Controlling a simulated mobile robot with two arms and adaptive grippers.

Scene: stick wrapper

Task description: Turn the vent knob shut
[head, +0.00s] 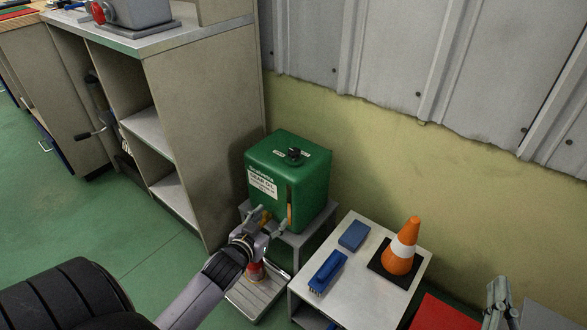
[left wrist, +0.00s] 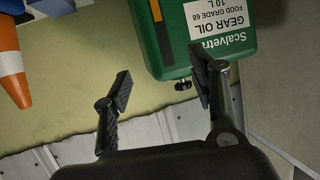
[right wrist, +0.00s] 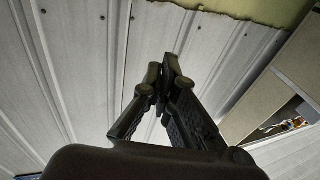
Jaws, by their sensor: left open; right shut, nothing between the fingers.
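A green gear oil tank (head: 262,163) stands on a low grey stand, with a small black knob (head: 294,154) on its top face. My left gripper (head: 268,220) is open at the tank's front, lower than the knob. In the left wrist view the tank (left wrist: 178,30) appears upside down, and the knob (left wrist: 183,85) shows between the open fingers (left wrist: 160,62) in the picture, beyond them. My right gripper (head: 498,295) is shut and empty at the lower right, away from the tank. In the right wrist view its fingers (right wrist: 165,75) meet before the corrugated wall.
A white side table (head: 350,272) right of the tank carries an orange cone (head: 402,247), a blue brush (head: 327,271) and a blue block (head: 354,236). A beige shelf unit (head: 205,110) stands left. A red-topped object (head: 256,271) sits on a low tray below the tank.

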